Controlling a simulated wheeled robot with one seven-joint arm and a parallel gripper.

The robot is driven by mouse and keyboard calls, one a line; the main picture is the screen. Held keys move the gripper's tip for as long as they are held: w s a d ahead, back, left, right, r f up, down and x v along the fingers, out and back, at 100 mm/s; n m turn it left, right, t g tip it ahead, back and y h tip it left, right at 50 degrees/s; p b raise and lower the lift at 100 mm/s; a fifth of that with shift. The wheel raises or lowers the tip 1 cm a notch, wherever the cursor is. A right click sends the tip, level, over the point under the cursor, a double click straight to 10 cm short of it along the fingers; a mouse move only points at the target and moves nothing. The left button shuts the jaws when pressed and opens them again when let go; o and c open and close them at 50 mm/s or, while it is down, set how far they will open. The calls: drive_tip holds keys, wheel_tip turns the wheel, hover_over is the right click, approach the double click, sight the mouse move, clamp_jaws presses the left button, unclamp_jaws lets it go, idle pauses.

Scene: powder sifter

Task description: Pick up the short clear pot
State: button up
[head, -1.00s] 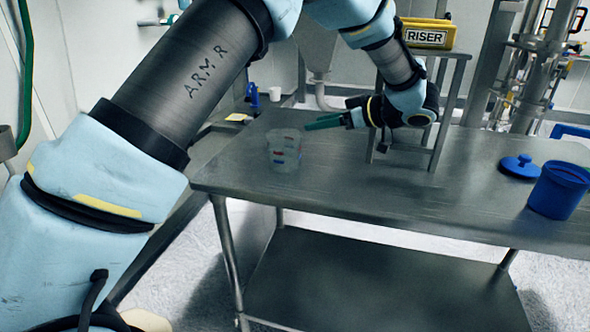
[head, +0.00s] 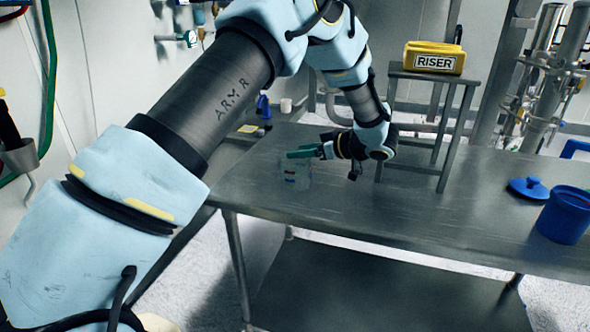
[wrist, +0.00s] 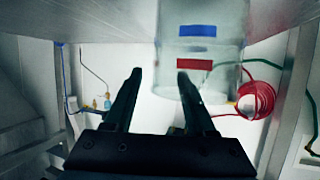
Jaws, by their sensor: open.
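The short clear pot (head: 296,181) stands on the left part of the steel table, with blue and red marks on its side. In the wrist view the pot (wrist: 228,62) fills the upper middle to right. My gripper (head: 300,153) has green fingers and is at the pot's upper part in the head view, covering part of its rim. In the wrist view my gripper (wrist: 158,76) is open with nothing held between its fingers. The right finger overlaps the pot's image, and the left finger is clear of it. I cannot tell whether they touch.
A yellow box marked RISER (head: 434,62) sits on a small metal stand (head: 446,130) right of my gripper. A blue tub (head: 566,216) and blue lid (head: 528,188) are at the table's right. The steel table (head: 400,222) is bare in its middle front.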

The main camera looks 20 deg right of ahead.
clamp_jaws()
idle(0.4)
